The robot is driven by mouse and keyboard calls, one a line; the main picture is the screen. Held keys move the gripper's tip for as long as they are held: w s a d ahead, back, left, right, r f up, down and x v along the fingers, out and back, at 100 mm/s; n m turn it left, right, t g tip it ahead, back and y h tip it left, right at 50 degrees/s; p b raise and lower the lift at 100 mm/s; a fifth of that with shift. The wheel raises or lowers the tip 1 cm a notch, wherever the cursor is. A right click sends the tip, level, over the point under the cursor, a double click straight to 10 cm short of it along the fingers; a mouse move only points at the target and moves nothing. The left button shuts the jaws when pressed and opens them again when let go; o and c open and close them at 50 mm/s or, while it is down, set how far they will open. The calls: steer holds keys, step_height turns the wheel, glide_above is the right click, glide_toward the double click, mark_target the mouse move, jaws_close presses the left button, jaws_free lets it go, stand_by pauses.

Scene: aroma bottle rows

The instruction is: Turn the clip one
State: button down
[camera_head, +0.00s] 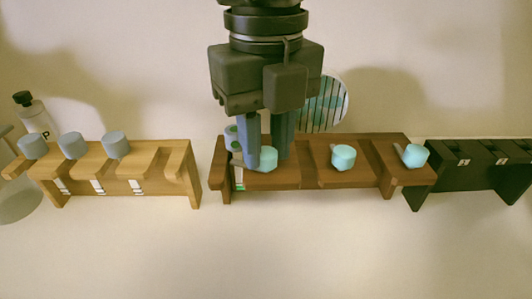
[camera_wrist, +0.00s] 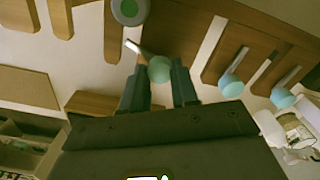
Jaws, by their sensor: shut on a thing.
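My gripper (camera_head: 268,160) points down at the left end of the dark brown rack (camera_head: 312,178). Its fingers stand on either side of a teal round-ended piece (camera_head: 267,158) and are shut on it. The wrist view shows the same teal piece (camera_wrist: 159,69) between the fingertips, with a short pale strip beside it. Two more teal pieces, one at the middle (camera_head: 343,157) and one at the right end (camera_head: 415,156), rest on this rack with pale strips beside them. I cannot tell which part is the clip.
A light wood rack (camera_head: 120,188) with several grey-blue pieces stands left; a black rack (camera_head: 470,178) stands right. Behind are a striped disc (camera_head: 325,108) and a black-capped bottle (camera_head: 34,115). The front surface is clear.

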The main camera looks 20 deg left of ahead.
mark_target(266, 151)
steer(key=shift+n+b, duration=0.85)
steer(key=shift+n, duration=1.05)
steer(key=c, duration=0.9)
jaws_free()
steer(key=shift+o, duration=0.2)
step_height(266, 151, up, 8)
steer(key=shift+f, duration=0.1)
